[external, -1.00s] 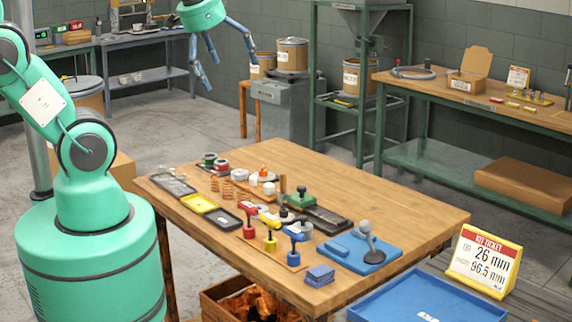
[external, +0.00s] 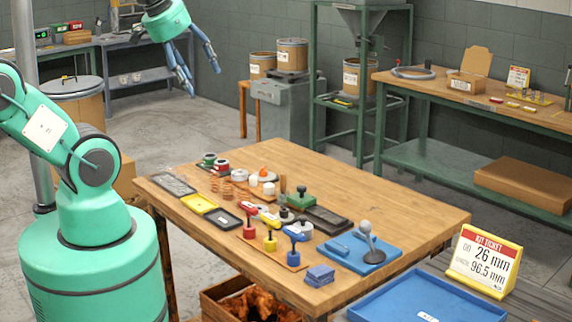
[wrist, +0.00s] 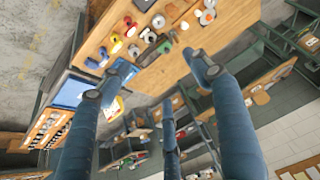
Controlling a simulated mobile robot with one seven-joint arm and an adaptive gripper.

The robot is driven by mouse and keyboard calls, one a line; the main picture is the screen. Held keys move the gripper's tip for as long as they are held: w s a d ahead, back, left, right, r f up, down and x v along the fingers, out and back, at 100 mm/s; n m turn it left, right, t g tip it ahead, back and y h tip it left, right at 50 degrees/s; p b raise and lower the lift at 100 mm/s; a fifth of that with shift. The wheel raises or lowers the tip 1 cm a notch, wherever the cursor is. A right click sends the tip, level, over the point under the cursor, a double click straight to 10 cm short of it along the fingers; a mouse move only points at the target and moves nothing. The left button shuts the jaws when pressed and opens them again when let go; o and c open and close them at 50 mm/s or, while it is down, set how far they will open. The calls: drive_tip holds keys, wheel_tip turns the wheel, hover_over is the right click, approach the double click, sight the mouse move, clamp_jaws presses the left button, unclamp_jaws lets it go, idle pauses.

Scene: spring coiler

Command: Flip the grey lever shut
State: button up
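The grey lever (external: 368,238) stands up at a slight tilt, with a round knob at its top, on a blue base plate (external: 345,262). The plate lies near the front right of the wooden table (external: 400,197). My gripper (external: 203,80) hangs in the air beyond the table's far left edge, well away from the lever. Its blue fingers are spread and nothing is between them. In the wrist view the spread fingers (wrist: 150,85) reach towards the tilted scene. The lever cannot be made out clearly there.
Red, yellow and blue posts (external: 269,241) stand left of the blue plate. A green block (external: 300,198) and a dark tray (external: 328,219) lie behind it. A blue tray (external: 385,305) and a job ticket sign (external: 484,262) are at the front right. The table's back right is clear.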

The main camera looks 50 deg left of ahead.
drive_tip(key=c, duration=1.3)
drive_tip(key=shift+w+d+f+m+g, duration=0.15)
drive_tip(key=shift+w+d+f+m, duration=0.1)
drive_tip(key=shift+f+m, duration=0.2)
drive_tip(key=shift+w+d+f+m+g, duration=0.15)
drive_tip(key=shift+w+d+f+m, duration=0.05)
drive_tip(key=shift+f+m, duration=0.2)
clamp_jaws()
drive_tip(key=w+d+f+m+y+b, duration=0.15)
drive_tip(key=w+d+f+m, duration=0.25)
drive_tip(key=d+f+m, duration=0.4)
drive_tip(key=w+d+f+m+y+b, duration=0.1)
drive_tip(key=w+d+f+m+y, duration=0.25)
drive_tip(key=d+f+m, duration=0.5)
drive_tip(key=s+d+f+m+t+h, duration=0.1)
drive_tip(key=s+d+f+m+t, duration=0.1)
drive_tip(key=d+m, duration=0.3)
drive_tip(key=s+d+f+m+t+h+b, duration=0.1)
drive_tip(key=d+f+m, duration=0.3)
drive_tip(key=d, duration=0.6)
drive_tip(key=s+d+f+m+t+h, duration=0.1)
drive_tip(key=s+d+f+m+t, duration=0.1)
drive_tip(key=d+m, duration=0.4)
wheel_tip(320, 180, down, 2)
drive_tip(key=d+t, duration=0.1)
drive_tip(key=d, duration=0.1)
drive_tip(key=shift+s+d+t, duration=0.3)
drive_tip(key=shift+s, duration=0.1)
